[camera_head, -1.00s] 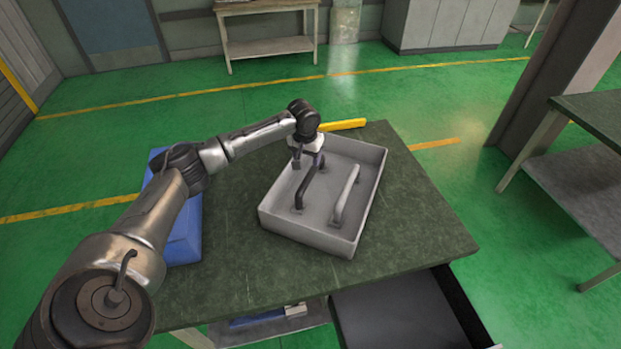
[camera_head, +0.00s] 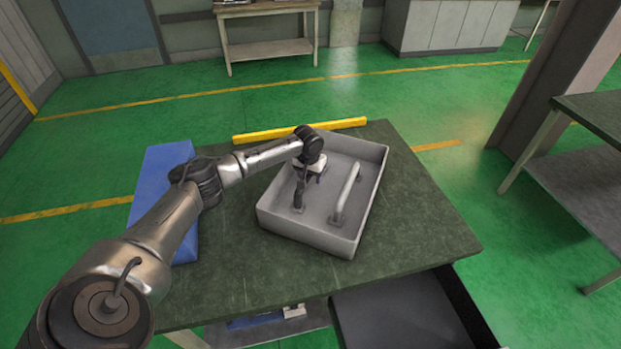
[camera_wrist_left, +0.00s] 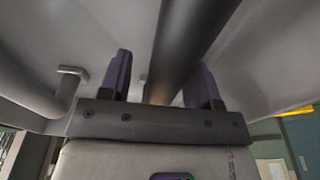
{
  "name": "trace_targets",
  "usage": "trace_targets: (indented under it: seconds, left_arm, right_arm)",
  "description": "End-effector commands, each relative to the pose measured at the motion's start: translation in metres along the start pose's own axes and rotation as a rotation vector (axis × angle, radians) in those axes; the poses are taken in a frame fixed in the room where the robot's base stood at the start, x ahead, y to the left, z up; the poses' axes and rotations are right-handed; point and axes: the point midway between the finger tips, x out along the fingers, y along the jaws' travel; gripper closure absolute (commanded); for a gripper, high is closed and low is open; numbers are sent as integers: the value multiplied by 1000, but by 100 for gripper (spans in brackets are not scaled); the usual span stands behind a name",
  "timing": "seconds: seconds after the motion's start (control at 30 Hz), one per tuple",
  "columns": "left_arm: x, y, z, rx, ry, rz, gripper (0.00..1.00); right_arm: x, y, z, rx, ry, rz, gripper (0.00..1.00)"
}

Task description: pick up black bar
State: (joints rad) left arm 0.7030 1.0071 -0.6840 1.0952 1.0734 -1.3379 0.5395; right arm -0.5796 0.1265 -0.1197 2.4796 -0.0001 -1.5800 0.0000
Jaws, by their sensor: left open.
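The black bar (camera_head: 299,196) is a dark handle-like bar in the left part of a grey tray (camera_head: 306,237); my left gripper (camera_head: 310,176) hides much of it in the head view. In the left wrist view the black bar (camera_wrist_left: 190,45) runs between the two fingers of my left gripper (camera_wrist_left: 160,85). The fingers stand apart on either side of it, and the gripper is open. A light grey bar (camera_head: 346,193) of similar shape stands in the right part of the tray. My right gripper is not in view.
The tray stands on a dark green table (camera_head: 250,280). A blue box (camera_head: 165,170) lies at the table's left, beneath my arm. A yellow bar (camera_head: 345,124) lies along the back edge. The front and right of the table top are clear.

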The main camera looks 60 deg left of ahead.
Motion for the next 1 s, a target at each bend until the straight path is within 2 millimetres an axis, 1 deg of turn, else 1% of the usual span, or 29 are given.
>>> trace_targets:
  seconds: [0.1, 0.3, 0.37, 0.9, 1.0]
  left_arm:
    - [4, 0, 0, 0, 0, 0, 43]
    - [4, 0, 0, 1, 0, 0, 43]
    - [4, 0, 0, 1, 0, 0, 48]
    - [4, 0, 0, 0, 0, 0, 99]
    - [3, 0, 0, 0, 1, 1, 100]
  right_arm:
    - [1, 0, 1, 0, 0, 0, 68]
    - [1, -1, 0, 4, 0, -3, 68]
    - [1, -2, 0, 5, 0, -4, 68]
    - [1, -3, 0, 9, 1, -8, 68]
    - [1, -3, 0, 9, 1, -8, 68]
